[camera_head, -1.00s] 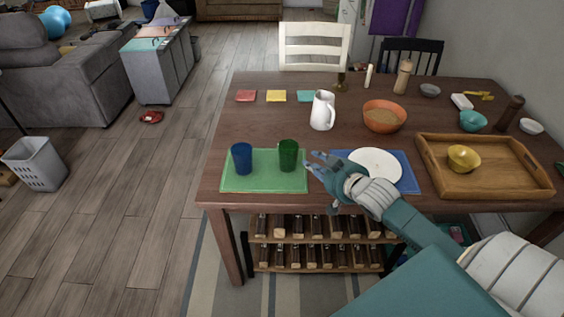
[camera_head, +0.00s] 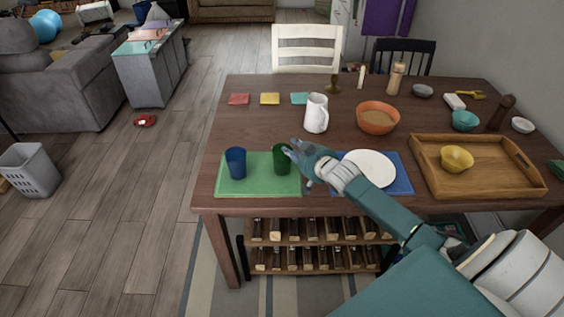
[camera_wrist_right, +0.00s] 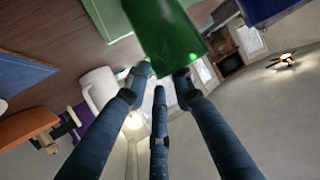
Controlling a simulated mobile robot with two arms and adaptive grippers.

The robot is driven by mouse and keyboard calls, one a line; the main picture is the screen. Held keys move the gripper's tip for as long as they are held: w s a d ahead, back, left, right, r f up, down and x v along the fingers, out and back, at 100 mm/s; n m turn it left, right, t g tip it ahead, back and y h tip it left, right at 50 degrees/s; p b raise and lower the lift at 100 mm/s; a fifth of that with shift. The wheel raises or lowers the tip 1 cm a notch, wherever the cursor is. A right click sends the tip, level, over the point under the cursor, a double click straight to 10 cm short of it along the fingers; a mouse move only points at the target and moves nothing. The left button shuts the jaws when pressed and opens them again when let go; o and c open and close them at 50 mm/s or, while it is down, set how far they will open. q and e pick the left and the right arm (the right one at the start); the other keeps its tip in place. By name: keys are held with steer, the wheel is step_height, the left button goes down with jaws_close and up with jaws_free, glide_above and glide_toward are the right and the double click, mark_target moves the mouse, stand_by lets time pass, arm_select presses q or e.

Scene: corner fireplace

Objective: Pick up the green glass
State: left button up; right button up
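The green glass (camera_head: 281,162) stands upright on the green placemat (camera_head: 258,188), at the mat's right side. My right gripper (camera_head: 293,148) is at the glass's right side, its fingertips overlapping the glass edge in the head view. In the right wrist view the green glass (camera_wrist_right: 168,28) fills the top middle, just beyond the fingertips. The three dark fingers of my right gripper (camera_wrist_right: 163,78) are spread apart and hold nothing. Whether a fingertip touches the glass cannot be told. My left gripper is not in view.
A blue glass (camera_head: 235,163) stands left of the green glass on the same mat. A white plate (camera_head: 370,168) on a blue placemat (camera_head: 402,185) lies beside my right arm. A white pitcher (camera_head: 316,113) and an orange bowl (camera_head: 377,118) stand behind. A wooden tray (camera_head: 500,187) is at right.

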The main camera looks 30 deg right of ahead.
jaws_close()
steer(key=shift+r, duration=0.25)
